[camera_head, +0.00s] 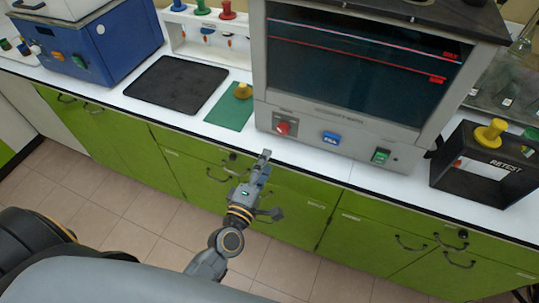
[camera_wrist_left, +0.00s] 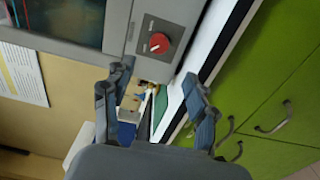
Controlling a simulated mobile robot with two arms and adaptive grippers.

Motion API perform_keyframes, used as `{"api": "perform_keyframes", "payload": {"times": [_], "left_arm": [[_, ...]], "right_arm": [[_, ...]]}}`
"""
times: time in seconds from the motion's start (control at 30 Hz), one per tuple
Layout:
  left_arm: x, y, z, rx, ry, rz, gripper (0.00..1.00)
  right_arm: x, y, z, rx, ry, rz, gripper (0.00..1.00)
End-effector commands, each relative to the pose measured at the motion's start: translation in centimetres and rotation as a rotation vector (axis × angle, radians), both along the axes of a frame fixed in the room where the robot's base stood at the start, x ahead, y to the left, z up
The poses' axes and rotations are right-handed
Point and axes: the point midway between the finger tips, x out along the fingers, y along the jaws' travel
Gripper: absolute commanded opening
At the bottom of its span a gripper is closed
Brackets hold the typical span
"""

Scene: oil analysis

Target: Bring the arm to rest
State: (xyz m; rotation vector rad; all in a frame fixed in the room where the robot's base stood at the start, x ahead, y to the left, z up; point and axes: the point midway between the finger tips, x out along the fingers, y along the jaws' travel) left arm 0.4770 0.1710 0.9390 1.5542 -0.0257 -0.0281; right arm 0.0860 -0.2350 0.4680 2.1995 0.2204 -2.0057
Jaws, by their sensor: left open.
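My left gripper (camera_head: 260,170) is in front of the green cabinets, below the counter's front edge in the head view. Its arm comes up from the bottom of the picture. In the left wrist view its two fingers (camera_wrist_left: 158,88) are spread apart with nothing between them. The gripper holds nothing and appears clear of the counter and the cabinet fronts. My right gripper is not in view.
A large grey machine (camera_head: 333,133) with a dark window stands on the white counter (camera_head: 325,163). Its red knob (camera_wrist_left: 159,43) shows close in the wrist view. A black mat (camera_head: 178,84), green mat (camera_head: 229,113) and black frame (camera_head: 482,173) are on the counter. Tiled floor lies below.

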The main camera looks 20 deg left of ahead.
Motion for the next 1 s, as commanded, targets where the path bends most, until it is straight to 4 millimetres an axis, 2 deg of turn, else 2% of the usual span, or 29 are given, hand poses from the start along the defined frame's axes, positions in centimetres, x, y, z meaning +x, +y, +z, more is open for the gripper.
{"api": "perform_keyframes", "payload": {"times": [0.53,0.63,0.67,0.77,0.87,0.9,0.97,1.0], "left_arm": [[-0.1,0.0,0.0,0.001,0.000,0.000,0.58],[-0.2,-0.1,-1.2,0.033,0.021,-0.008,0.58],[-0.3,-0.2,-2.1,0.056,0.037,-0.016,0.58],[-1.0,-0.8,-6.8,0.186,0.121,-0.059,0.58],[-2.7,-1.3,-13.7,0.375,0.243,-0.140,0.58],[-3.8,-1.4,-16.7,0.457,0.297,-0.181,0.58],[-5.6,-1.5,-20.9,0.574,0.374,-0.247,0.58],[-7.1,-1.4,-23.7,0.650,0.425,-0.296,0.58]], "right_arm": [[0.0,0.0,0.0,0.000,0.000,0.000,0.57],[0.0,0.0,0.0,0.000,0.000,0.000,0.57],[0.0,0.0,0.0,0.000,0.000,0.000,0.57],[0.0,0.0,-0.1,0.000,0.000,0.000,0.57],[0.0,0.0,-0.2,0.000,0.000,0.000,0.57],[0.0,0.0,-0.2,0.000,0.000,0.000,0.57],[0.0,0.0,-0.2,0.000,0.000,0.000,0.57],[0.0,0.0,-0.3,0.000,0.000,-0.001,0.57]]}}
